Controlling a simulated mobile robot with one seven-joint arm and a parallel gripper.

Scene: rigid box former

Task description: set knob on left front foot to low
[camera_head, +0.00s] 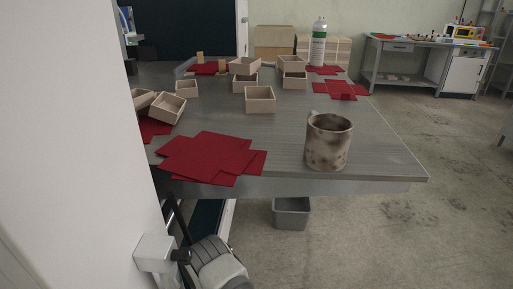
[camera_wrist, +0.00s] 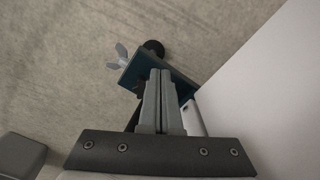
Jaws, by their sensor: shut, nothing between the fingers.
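In the wrist view, my gripper (camera_wrist: 161,72) points down toward the concrete floor, its two grey fingers pressed together and empty. Beyond the fingertips is a dark blue-green plate or beam end (camera_wrist: 132,72), partly hidden by the fingers. A black round part (camera_wrist: 153,47) shows at its far edge, and a light grey winged part (camera_wrist: 118,57) sticks out at its left. I cannot tell which of these is the knob, or its setting. Contact with the fingers is not clear. In the head view, neither the knob nor my gripper can be made out.
A white panel (camera_wrist: 265,85) stands close on the right of the wrist view. In the head view, a grey table (camera_head: 380,150) holds a stained mug (camera_head: 328,142), red sheets (camera_head: 210,158) and several small boxes. A grey bin (camera_head: 292,212) stands below; floor at right is clear.

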